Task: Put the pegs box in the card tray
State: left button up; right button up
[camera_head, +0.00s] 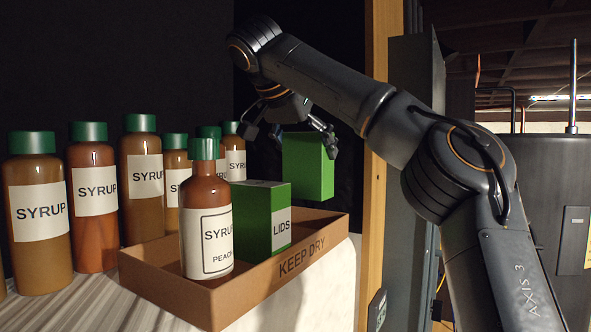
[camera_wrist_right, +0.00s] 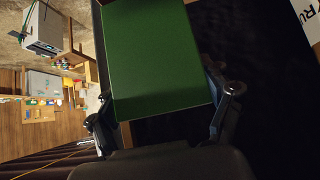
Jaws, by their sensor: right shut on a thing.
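My right gripper (camera_head: 306,133) is shut on a plain green box (camera_head: 308,170) and holds it in the air behind and right of the card tray. No label shows on the box, so I cannot read whether it is the pegs box. In the right wrist view the green box (camera_wrist_right: 155,60) fills the space between the fingers. The brown card tray (camera_head: 215,304), marked KEEP DRY, stands on the pale surface. It holds a green LIDS box (camera_head: 252,225) and a peach syrup bottle (camera_head: 207,225), both upright. My left gripper is out of view.
Several green-capped syrup bottles (camera_head: 97,195) stand left of and behind the tray. A wooden post (camera_head: 374,140) rises just right of the held box. The tray's right end, beside the LIDS box, looks free.

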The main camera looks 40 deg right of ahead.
aim_at(292, 177)
jog(key=shift+w+a+f, duration=0.25)
jog(key=shift+w+f, duration=0.3)
jog(key=shift+f, duration=0.15)
jog(key=shift+w+a+f+p, duration=0.25)
jog(key=shift+f+p, duration=0.3)
jog(key=shift+f, duration=0.05)
jog(key=shift+f+p, duration=0.5)
jog(key=shift+f, duration=0.95)
jog(key=shift+f+b, duration=0.6)
jog(key=shift+f, duration=0.05)
jog(key=o, duration=1.3)
jog(key=shift+a, duration=0.15)
jog(key=shift+f, duration=0.1)
